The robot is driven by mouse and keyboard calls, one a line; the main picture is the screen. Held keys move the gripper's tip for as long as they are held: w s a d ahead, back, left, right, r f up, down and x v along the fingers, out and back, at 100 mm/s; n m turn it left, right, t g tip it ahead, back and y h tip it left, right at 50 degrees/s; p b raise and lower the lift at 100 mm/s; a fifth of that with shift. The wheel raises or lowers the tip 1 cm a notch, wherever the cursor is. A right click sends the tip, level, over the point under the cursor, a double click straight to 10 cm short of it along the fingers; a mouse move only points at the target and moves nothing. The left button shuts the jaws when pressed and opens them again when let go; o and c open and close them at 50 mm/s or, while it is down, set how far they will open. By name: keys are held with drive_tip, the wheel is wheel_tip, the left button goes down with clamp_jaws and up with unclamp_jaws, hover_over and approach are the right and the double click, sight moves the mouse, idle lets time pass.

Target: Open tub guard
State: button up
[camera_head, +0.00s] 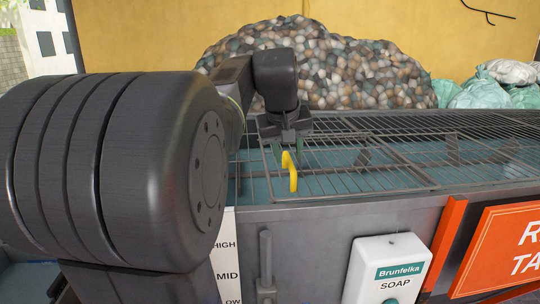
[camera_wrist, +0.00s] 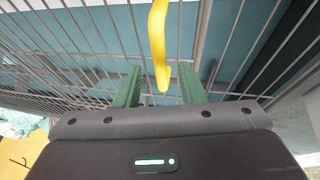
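The tub guard (camera_head: 345,182) is a dark wire grille lying flat over the tub of blue-green water, in its closed position. Its yellow handle (camera_head: 291,172) stands up near the front edge. My gripper (camera_head: 288,146) is over the guard, just behind and above the handle in the head view. In the wrist view my gripper (camera_wrist: 160,72) has its two green fingers apart, with the yellow handle (camera_wrist: 158,42) showing in the gap between them. Neither finger appears to touch the handle; how deep it sits between them I cannot tell.
A soap dispenser (camera_head: 387,270) and an orange-framed sign (camera_head: 505,250) are on the tub's front. A large heap of mixed pellets (camera_head: 330,70) and several filled bags (camera_head: 485,92) lie behind the tub. The space above the grille to the right is clear.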

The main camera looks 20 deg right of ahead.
drive_tip(key=shift+x, duration=1)
clamp_jaws()
drive_tip(key=shift+d, duration=0.1)
